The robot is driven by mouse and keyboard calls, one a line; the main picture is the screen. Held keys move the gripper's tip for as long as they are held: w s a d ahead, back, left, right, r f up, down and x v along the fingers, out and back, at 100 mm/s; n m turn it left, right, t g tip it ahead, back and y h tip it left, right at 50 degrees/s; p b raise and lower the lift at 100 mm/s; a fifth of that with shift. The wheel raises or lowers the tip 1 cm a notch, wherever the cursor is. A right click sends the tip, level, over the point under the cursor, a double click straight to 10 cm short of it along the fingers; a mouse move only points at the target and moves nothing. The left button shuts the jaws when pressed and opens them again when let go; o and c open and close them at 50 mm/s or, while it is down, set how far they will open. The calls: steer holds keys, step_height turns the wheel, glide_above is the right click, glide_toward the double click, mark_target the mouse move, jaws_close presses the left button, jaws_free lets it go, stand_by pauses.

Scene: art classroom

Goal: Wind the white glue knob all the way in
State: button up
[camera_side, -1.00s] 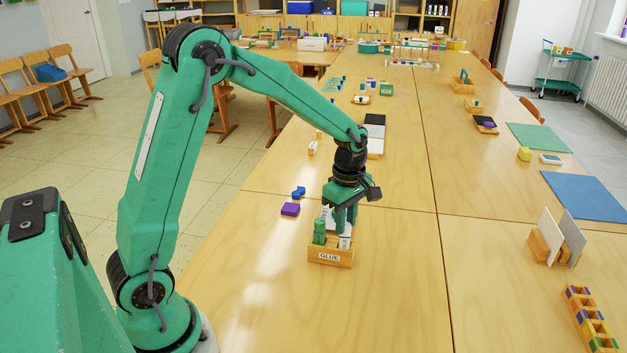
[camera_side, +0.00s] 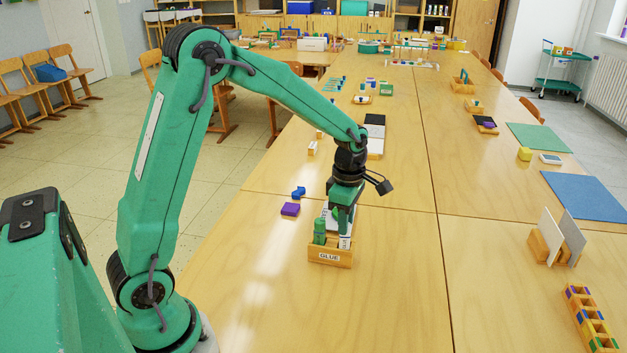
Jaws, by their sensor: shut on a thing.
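A small wooden box labelled GLUE (camera_side: 329,257) stands on the table in front of my arm. A green glue stick (camera_side: 319,231) stands upright in its left part. A white glue stick (camera_side: 344,242) stands in its right part. My gripper (camera_side: 343,228) points down over the box and is shut on the white glue stick at its top. The fingers hide the stick's upper end, so I cannot see the knob itself. A pale upright piece (camera_side: 327,215) shows behind the gripper.
A wooden holder with upright cards (camera_side: 546,245) and a row of coloured compartments (camera_side: 590,318) stand far right. The table in front of the box is clear.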

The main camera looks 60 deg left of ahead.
steer(key=n, duration=0.7)
stand_by(0.3)
steer(key=o, duration=1.5)
steer(key=m, duration=0.5)
steer(key=shift+m, duration=0.3)
steer(key=m, duration=0.6)
